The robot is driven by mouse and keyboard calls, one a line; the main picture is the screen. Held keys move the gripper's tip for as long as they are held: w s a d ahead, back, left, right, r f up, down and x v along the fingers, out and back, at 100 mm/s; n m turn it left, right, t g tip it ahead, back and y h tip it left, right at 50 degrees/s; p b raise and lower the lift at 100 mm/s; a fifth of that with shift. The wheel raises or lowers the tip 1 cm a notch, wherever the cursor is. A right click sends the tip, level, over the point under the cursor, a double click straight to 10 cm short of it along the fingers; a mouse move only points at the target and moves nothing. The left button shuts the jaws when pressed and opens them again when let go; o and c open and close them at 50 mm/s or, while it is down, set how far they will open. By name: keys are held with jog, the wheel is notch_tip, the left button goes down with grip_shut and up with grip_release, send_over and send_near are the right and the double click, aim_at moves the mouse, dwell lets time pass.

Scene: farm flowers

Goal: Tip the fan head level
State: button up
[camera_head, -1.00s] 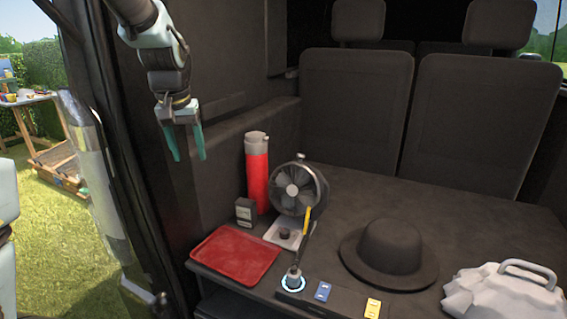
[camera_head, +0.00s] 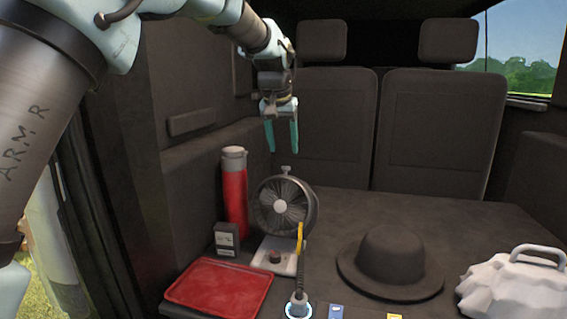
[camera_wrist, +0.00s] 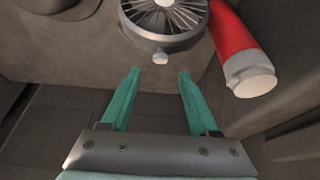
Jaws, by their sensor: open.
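The fan (camera_head: 284,207) stands on a pale base (camera_head: 275,254) with a dark knob on the dark shelf. Its round head is tilted, facing somewhat upward, and a small light tab (camera_head: 287,171) sticks up from its top. In the wrist view the fan head (camera_wrist: 166,20) is at the top, with its tab (camera_wrist: 161,58) just beyond the fingertips. My gripper (camera_head: 282,150) hangs above the fan head, pointing down. Its two teal fingers are apart with nothing between them. In the wrist view the open gripper (camera_wrist: 160,72) lines up with the tab and appears not to touch it.
A red flask (camera_head: 235,195) with a grey cap stands close left of the fan. Seats (camera_head: 325,120) stand behind.

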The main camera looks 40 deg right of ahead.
aim_at(285, 167)
jog(key=x, duration=0.6)
jog(key=shift+f, duration=0.15)
grip_shut()
dwell(1.3)
